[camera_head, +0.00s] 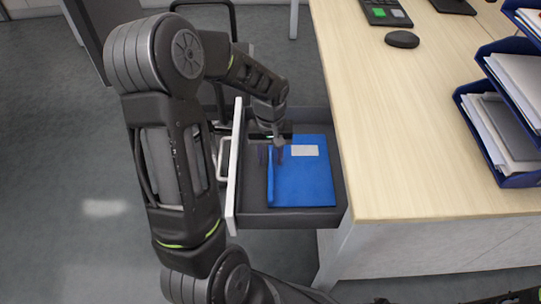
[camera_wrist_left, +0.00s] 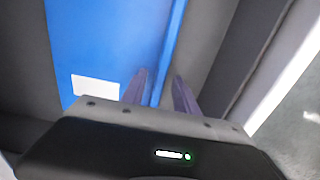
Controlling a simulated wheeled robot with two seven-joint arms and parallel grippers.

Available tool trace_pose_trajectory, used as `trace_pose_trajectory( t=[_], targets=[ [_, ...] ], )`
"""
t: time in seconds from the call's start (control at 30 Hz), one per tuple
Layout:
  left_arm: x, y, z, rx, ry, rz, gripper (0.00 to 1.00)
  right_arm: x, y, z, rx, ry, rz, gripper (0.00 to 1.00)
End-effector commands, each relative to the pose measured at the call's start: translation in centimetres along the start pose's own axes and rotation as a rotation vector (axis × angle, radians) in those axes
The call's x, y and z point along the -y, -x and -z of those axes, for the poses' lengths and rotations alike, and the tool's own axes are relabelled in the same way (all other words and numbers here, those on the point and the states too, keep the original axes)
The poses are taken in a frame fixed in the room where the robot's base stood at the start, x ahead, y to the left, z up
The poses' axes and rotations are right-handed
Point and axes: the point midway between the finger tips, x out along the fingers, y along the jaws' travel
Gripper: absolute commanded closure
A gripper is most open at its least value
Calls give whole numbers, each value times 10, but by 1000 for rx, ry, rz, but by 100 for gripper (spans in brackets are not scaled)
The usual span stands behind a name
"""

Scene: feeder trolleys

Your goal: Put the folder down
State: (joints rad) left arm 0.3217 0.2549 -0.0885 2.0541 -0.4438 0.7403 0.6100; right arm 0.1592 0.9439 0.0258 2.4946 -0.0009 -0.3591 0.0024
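The blue folder (camera_head: 310,178), with a white label, lies in the open drawer (camera_head: 290,218) of the desk. It looks flat on the drawer floor. My left gripper (camera_head: 271,156) reaches down into the drawer over the folder's left edge. In the left wrist view, the fingers of the left gripper (camera_wrist_left: 162,92) are apart, with the raised blue edge of the folder (camera_wrist_left: 95,35) running between them. I see a gap beside that edge, so they do not look clamped on it. My right gripper is not in view.
The desk top (camera_head: 400,130) is right of the drawer, with a black mouse-like object (camera_head: 402,39) and a phone (camera_head: 385,12) on it. Blue letter trays (camera_head: 522,180) with papers stand at the right. The drawer's pale front (camera_head: 234,165) rises close beside my gripper.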

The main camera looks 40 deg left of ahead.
Motion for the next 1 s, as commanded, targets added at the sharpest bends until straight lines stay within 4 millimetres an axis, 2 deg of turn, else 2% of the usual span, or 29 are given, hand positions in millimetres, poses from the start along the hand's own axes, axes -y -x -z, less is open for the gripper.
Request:
trace_pose_trajectory(
  t=[0.17, 0.27, 0.7, 0.83, 1.0],
  targets=[
    [0, 7, 0, -2, 0, -1, 64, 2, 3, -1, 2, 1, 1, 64],
    [0, 19, 1, -3, 0, -1, 64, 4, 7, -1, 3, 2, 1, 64],
    [0, 104, 0, -2, 1, -2, 64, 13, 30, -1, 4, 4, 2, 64],
    [0, 118, 0, -1, 0, -1, 64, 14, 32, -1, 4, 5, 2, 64],
    [0, 123, 0, 0, 0, 0, 64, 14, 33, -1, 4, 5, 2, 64]
  ],
)
